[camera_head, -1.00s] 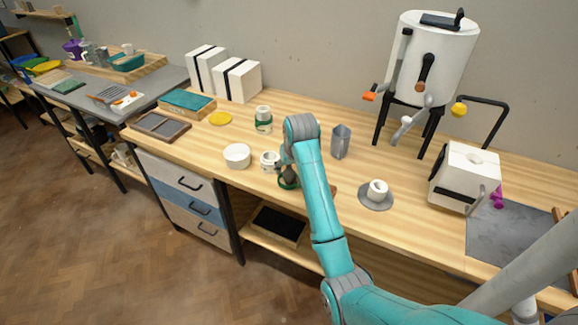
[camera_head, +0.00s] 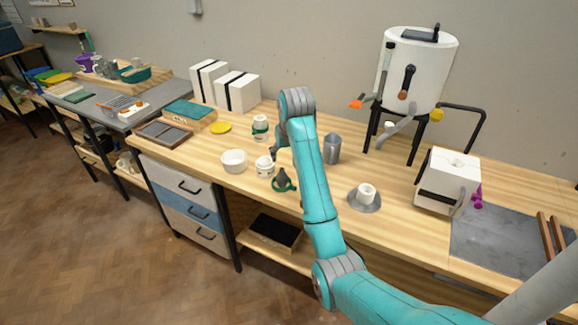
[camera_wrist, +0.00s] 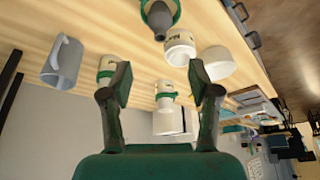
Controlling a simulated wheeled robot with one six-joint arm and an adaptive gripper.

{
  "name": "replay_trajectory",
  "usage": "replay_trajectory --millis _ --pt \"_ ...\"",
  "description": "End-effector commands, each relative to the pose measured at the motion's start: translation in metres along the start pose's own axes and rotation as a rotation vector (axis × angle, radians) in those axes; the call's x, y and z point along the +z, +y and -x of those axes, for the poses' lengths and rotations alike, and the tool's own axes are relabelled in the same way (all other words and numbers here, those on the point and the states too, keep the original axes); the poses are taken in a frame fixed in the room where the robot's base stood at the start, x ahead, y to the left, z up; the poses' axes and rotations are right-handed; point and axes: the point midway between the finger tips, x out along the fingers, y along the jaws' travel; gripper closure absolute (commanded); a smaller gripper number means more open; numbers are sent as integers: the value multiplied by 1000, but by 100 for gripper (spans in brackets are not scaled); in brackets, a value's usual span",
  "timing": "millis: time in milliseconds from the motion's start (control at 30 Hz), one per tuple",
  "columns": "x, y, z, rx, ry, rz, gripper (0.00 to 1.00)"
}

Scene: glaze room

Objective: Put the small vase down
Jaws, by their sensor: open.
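A small dark grey vase (camera_head: 283,177) with a green ring around its lower part stands on the wooden bench near the front edge. It also shows at the top of the wrist view (camera_wrist: 158,14). My gripper (camera_wrist: 159,75) is open and empty. In the head view, its dark end shows just above and behind the vase, partly hidden by my arm. The gripper is apart from the vase. A white jar with dark marks (camera_head: 264,167) stands beside the vase on the left.
A white bowl (camera_head: 233,161) stands left of the jar. A white jar with a green band (camera_head: 260,128) stands behind; another (camera_wrist: 108,67) shows near a finger in the wrist view. A grey pitcher (camera_head: 332,149) and a cup on a saucer (camera_head: 365,202) stand to the right.

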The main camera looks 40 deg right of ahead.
Motion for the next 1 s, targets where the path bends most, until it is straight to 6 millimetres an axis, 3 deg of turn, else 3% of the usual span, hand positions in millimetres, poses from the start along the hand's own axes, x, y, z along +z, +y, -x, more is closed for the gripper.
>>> replay_trajectory --millis 300,467,567,800,1000 --pt "-6 -2 8 0 -2 0 39" --pt "2 -5 -3 -3 7 6 39" --pt "20 -14 -26 -8 27 17 39" --pt "89 -42 -92 -30 123 60 39" --pt "144 -60 -125 -48 195 89 39"
